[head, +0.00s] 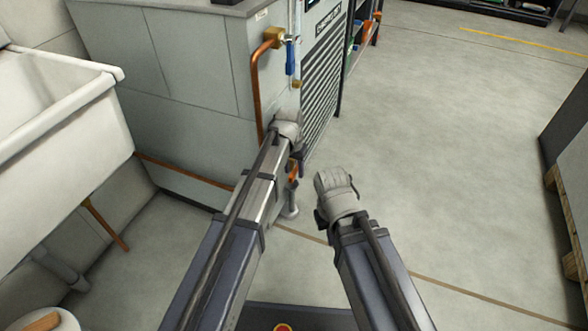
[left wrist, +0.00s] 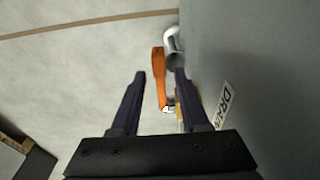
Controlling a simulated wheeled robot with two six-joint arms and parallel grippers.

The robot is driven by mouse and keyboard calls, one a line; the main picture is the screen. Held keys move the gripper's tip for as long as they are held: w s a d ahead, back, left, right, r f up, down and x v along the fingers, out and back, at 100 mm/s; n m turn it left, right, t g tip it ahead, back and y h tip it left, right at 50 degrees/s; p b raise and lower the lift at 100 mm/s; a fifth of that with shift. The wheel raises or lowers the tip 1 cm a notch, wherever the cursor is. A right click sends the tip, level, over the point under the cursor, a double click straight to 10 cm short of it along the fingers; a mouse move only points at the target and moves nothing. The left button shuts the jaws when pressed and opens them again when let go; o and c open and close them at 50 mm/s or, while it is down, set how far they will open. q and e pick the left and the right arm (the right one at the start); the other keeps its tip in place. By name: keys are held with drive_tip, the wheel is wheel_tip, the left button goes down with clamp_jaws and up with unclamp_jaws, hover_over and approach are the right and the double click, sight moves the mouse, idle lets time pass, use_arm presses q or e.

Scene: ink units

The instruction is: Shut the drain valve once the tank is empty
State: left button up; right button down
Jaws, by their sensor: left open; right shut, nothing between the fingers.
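The drain valve's orange lever (left wrist: 159,78) stands between my left gripper's fingers (left wrist: 160,80) in the left wrist view. The fingers are open, with the lever nearer the right finger. A label reading "DRAIN" (left wrist: 226,103) is on the grey panel beside it. In the head view the orange lever (head: 293,170) shows low at the cabinet's corner, partly hidden by my left gripper (head: 299,160). My right gripper (head: 333,184) is over open floor, shut and empty; its fingers are mostly hidden. The tank's water level cannot be seen.
A brass valve with a blue lever (head: 290,57) sits higher on the grey cabinet (head: 190,75), with a copper pipe (head: 256,95) running down. A white sink (head: 60,120) is at left. The floor (head: 440,130) at right is clear. A pallet (head: 570,215) stands at the right edge.

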sight(293, 174)
use_arm(q)
drive_tip(key=r+p, duration=0.5)
drive_tip(key=s+r+p, duration=0.1)
drive_tip(key=r+p, duration=0.1)
drive_tip(key=p, duration=0.1)
drive_tip(key=shift+a+r, duration=0.2)
drive_tip(key=shift+r, duration=0.2)
drive_tip(key=s+r+g+y+p, duration=0.1)
drive_tip(key=s+r+p, duration=0.4)
drive_tip(key=s, duration=0.7)
drive_tip(key=s+r+g+y+p, duration=0.1)
drive_tip(key=s+r+p, duration=0.3)
drive_tip(key=s, duration=0.9)
wheel_tip(293, 174, up, 37)
drive_tip(key=w+p, duration=0.2)
drive_tip(key=p, duration=3.4)
drive_tip(key=shift+d+p, duration=0.35)
drive_tip(key=shift+p, duration=0.05)
